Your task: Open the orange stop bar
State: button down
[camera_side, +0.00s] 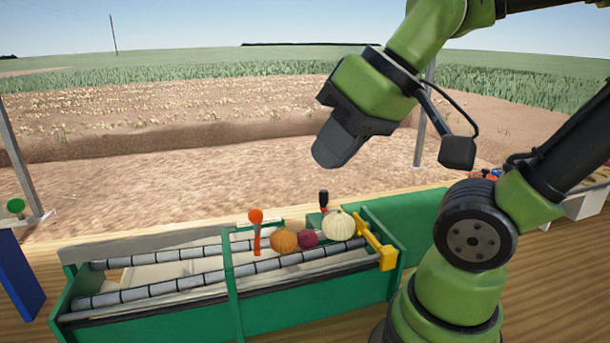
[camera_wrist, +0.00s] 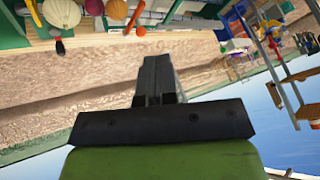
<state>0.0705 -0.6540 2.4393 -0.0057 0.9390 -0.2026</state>
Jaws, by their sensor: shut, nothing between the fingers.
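The orange stop bar (camera_side: 257,240) with its round orange knob (camera_side: 256,216) stands upright across the roller conveyor, left of the onions. An orange onion (camera_side: 284,240), a dark red onion (camera_side: 307,238) and a white onion (camera_side: 338,225) sit in a row to its right. In the wrist view the bar (camera_wrist: 134,16) and knob (camera_wrist: 141,31) show near the top, beside the red onion (camera_wrist: 94,7) and white onion (camera_wrist: 62,12). My gripper (camera_side: 329,160) is shut and empty, above and beyond the conveyor, to the right of the bar. Its closed fingers (camera_wrist: 158,75) touch nothing.
The conveyor has a green frame (camera_side: 310,308) with grey rollers (camera_side: 150,293). A yellow bar (camera_side: 375,240) closes its right end. A black-handled lever (camera_side: 323,200) stands behind the onions. A green knob (camera_side: 16,205) is at far left. The air above the conveyor is free.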

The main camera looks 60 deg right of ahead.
jog(key=w+d+f+n+g, duration=0.2)
jog(key=w+d+n+g, duration=0.1)
jog(key=w+d+n, duration=0.3)
jog(key=n, duration=0.1)
send_near(257, 222)
notch_tip(257, 222, down, 6)
jog(key=s+d, duration=0.2)
jog(key=s, duration=0.1)
jog(key=w, duration=0.3)
jog(key=shift+a+r, duration=0.1)
jog(key=shift+a, duration=0.3)
jog(key=shift+w+a, duration=0.25)
jog(key=shift+w, duration=0.35)
